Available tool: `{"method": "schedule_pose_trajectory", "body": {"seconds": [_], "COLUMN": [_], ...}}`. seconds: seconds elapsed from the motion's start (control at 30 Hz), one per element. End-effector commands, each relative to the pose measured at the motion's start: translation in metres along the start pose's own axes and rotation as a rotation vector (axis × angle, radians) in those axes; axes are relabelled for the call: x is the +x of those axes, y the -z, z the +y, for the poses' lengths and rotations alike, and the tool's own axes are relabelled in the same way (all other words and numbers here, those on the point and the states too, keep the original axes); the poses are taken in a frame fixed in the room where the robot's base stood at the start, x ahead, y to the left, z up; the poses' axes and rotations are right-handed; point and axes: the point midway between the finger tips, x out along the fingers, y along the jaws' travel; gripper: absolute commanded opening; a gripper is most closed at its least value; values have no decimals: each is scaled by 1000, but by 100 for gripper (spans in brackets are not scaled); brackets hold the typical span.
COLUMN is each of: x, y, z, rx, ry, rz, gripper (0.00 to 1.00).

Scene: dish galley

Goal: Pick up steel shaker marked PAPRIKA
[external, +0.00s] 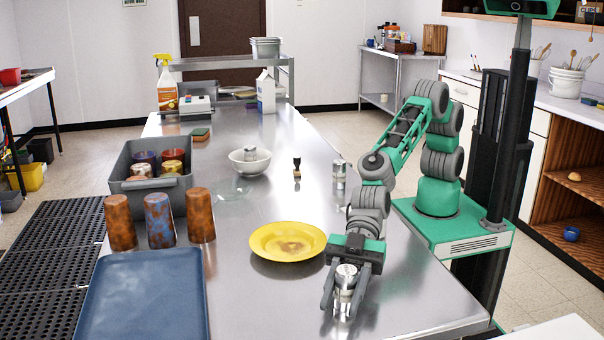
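A steel shaker (345,278) with a pale marking on its top is between the two fingers of my gripper (344,297), near the right front of the steel counter. The fingers stand on either side of it; whether they press on it or leave a gap is too small to tell. I cannot tell if its base touches the counter. A second steel shaker (339,175) stands upright farther back. A third small shaker-like steel piece (250,154) shows at the white bowl. No lettering is readable, so I cannot tell which one is marked PAPRIKA.
A yellow plate (262,246) lies just left of my gripper. A blue tray (142,295), several rusty-looking tumblers (159,220) and a grey bin (120,184) of cups fill the left. The right front counter is clear.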

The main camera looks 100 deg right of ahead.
Motion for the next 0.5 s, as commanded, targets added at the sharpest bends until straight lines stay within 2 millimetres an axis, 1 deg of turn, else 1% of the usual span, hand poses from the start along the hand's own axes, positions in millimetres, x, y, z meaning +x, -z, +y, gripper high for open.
{"method": "schedule_pose_trajectory", "body": {"seconds": [0.03,0.07,0.37,0.4,0.5], "x": [0,0,0,0,0], "y": [0,0,0,0,1], "z": [0,0,0,0,0], "rx": [0,0,0,0,0], "ry": [0,0,0,0,0], "rz": [0,0,0,0,1], "gripper": [29,26,2,0,0]}}
